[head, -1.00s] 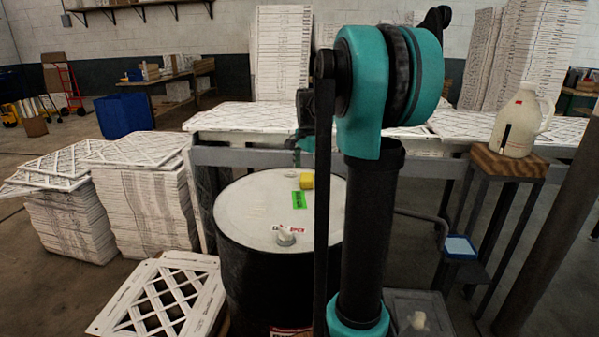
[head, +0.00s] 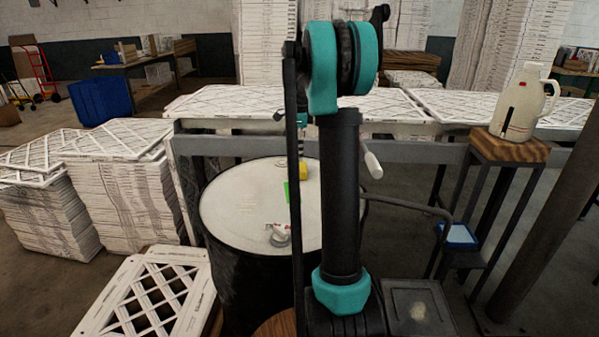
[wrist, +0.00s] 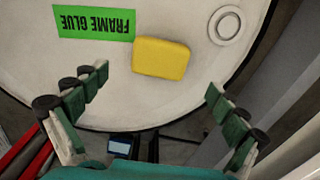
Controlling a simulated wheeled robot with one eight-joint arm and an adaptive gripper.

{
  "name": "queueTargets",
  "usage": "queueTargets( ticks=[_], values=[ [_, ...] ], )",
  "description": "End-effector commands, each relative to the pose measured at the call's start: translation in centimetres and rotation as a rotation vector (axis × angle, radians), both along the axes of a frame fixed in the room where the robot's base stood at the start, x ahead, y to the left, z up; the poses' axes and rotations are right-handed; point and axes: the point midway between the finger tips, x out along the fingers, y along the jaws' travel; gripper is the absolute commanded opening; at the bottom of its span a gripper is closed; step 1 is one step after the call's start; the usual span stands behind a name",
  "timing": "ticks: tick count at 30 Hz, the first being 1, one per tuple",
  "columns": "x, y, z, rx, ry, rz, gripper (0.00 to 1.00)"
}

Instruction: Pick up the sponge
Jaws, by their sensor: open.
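The yellow sponge (wrist: 161,58) lies flat on the white drum lid (wrist: 60,85), beside a green "FRAME GLUE" label (wrist: 95,22). In the head view the sponge (head: 303,171) shows near the lid's far edge, partly hidden by my arm. My gripper (wrist: 158,80) is open and empty in the wrist view. Its two teal fingers are spread left and right of the sponge, on the near side of it and not touching it. In the head view my gripper is mostly hidden behind my arm.
A lid cap (wrist: 228,25) sits right of the sponge. A grey metal rail (head: 240,147) and tables of white filters (head: 240,101) stand behind the drum. Filter stacks (head: 120,195) are at left, and a jug (head: 522,105) stands on a wooden-topped stand at right.

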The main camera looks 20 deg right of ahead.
Motion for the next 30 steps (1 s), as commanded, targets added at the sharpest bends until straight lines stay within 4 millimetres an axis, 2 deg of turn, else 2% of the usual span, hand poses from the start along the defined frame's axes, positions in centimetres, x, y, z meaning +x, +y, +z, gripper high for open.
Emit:
queueTargets(
  ticks=[3, 10, 18, 28, 30],
  values=[
    [0.0, 0.0, -1.4, 0.0, 0.0, 0.0, 0.97],
    [0.1, 0.0, -2.9, 0.0, 0.0, 0.001, 0.97],
    [0.1, -0.1, -6.5, 0.0, 0.0, 0.001, 0.97],
    [0.0, -0.1, -7.2, 0.0, 0.0, 0.001, 0.97],
    [0.1, -0.1, -7.2, 0.0, 0.0, 0.001, 0.89]
  ],
)
